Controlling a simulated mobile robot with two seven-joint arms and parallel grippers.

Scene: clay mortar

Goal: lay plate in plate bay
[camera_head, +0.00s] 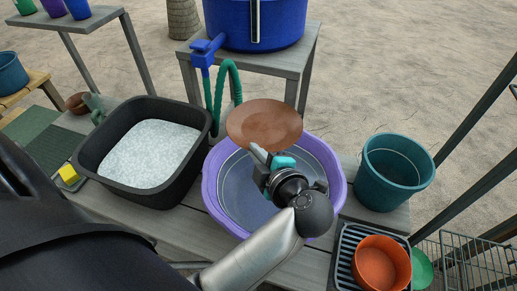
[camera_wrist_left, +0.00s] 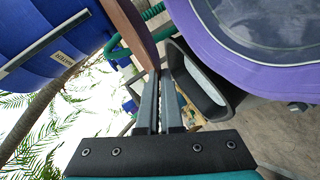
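A brown clay plate (camera_head: 264,122) is held up above the far rim of the purple basin (camera_head: 335,165). My left gripper (camera_head: 262,153) is shut on its near edge. In the left wrist view the two fingers (camera_wrist_left: 160,85) meet at the plate (camera_wrist_left: 137,30), which shows nearly edge-on. I cannot tell which part is the plate bay. My right gripper is not in view.
A black tub (camera_head: 90,165) with pale foamy contents stands left of the basin. A teal bucket (camera_head: 394,172) stands to the right. A blue water tank (camera_head: 255,22) with a green hose (camera_head: 233,75) is behind. A wire basket (camera_head: 478,265) is at the far right.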

